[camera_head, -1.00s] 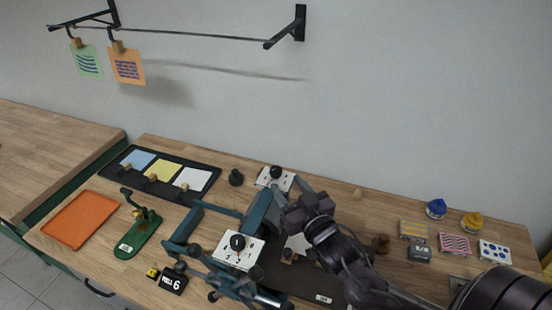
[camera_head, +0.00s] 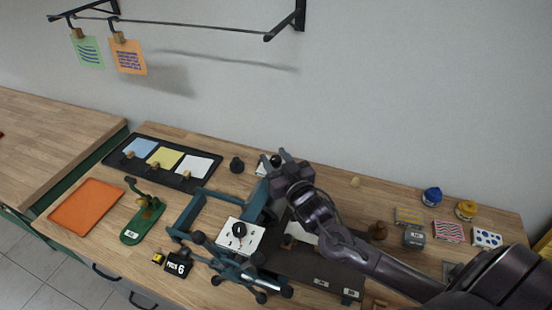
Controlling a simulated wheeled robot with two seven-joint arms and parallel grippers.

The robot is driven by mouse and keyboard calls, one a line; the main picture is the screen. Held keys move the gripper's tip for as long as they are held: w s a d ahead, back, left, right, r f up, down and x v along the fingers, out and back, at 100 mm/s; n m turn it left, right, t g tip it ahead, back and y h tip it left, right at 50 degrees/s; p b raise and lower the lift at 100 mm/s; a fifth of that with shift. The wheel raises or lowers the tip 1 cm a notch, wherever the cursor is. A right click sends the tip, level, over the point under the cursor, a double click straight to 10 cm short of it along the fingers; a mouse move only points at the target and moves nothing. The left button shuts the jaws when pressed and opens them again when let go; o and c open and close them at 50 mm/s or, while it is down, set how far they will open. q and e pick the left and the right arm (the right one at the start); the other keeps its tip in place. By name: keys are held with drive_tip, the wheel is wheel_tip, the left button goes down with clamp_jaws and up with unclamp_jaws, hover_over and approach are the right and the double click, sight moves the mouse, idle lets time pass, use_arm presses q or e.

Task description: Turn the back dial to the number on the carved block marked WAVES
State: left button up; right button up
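The back dial (camera_head: 275,160) is a black knob on a white plate (camera_head: 261,169), mostly hidden behind my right gripper. My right gripper (camera_head: 276,154) reaches over it, its two fingers apart, one on each side of the knob. I cannot see whether they touch it. The front dial (camera_head: 239,230) is a black knob on a white plate on the teal press. A block with pink wavy lines (camera_head: 448,231) lies at the right among the patterned blocks; no number on it is readable. My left gripper is not in view.
Blue (camera_head: 432,196) and yellow (camera_head: 466,209) jars stand behind. A black tray (camera_head: 208,176) with cards, an orange tray (camera_head: 87,206) and a green stamp-like tool (camera_head: 143,221) are at left.

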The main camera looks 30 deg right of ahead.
drive_tip(key=c, duration=0.7)
drive_tip(key=shift+n+y, duration=0.3)
drive_tip(key=shift+y, duration=0.2)
drive_tip(key=n+y, duration=0.1)
drive_tip(key=y, duration=0.1)
drive_tip(key=shift+d+n+y, duration=0.1)
drive_tip(key=shift+n+y, duration=0.3)
drive_tip(key=n+y, duration=0.1)
drive_tip(key=y, duration=0.1)
drive_tip(key=n+g+y, duration=0.1)
drive_tip(key=y, duration=0.1)
drive_tip(key=shift+f+n+g, duration=0.1)
drive_tip(key=shift+n+g, duration=0.2)
drive_tip(key=n+g+y+b, duration=0.2)
drive_tip(key=y, duration=0.1)
drive_tip(key=shift+w+n, duration=0.1)
drive_tip(key=shift+n, duration=0.2)
drive_tip(key=n+g+y+b, duration=0.2)
drive_tip(key=shift+f+y+b, duration=0.1)
drive_tip(key=shift+y+b, duration=0.25)
drive_tip(key=shift+y, duration=0.05)
drive_tip(key=shift+r+n+g+y+b, duration=0.2)
drive_tip(key=shift+n+g+y+b, duration=0.5)
drive_tip(key=shift+g+b, duration=0.25)
